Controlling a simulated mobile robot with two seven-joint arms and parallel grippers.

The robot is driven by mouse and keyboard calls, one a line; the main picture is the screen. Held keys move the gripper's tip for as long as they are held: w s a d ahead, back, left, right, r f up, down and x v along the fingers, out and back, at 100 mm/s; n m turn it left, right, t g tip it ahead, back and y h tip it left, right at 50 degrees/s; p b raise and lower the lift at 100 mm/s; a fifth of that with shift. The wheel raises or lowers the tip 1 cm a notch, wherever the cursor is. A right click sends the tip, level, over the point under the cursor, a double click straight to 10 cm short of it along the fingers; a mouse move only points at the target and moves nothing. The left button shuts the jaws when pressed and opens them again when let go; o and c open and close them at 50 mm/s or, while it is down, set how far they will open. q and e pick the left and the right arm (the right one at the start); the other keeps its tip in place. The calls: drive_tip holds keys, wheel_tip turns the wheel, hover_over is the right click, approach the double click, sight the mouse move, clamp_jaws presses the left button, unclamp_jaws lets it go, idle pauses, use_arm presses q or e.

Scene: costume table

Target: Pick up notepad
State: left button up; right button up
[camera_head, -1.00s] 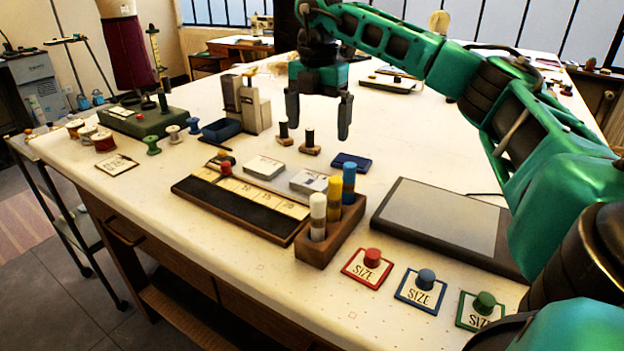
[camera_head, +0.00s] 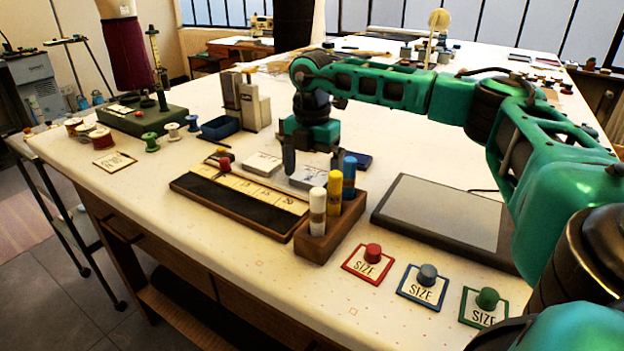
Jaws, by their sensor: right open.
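Two small whitish pads lie on the table behind the wooden tray; either could be the notepad. The left pad (camera_head: 262,164) is in plain view. The right pad (camera_head: 309,179) is partly behind my right gripper's fingers. A flat dark blue item (camera_head: 362,161) lies just right of the gripper, partly hidden by it. My right gripper (camera_head: 313,170) is open and points down, its fingers low over or just behind the right pad. It appears empty, and I cannot tell whether it touches the pad. My left gripper is not in view.
In front are the wooden tray (camera_head: 230,210) with marked strips and a wooden holder (camera_head: 318,243) with upright white, yellow and blue sticks. A grey-topped tablet (camera_head: 440,217) lies to the right.

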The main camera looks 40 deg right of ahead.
drive_tip(key=c, duration=1)
drive_tip(key=shift+r, duration=0.15)
drive_tip(key=shift+c, duration=0.2)
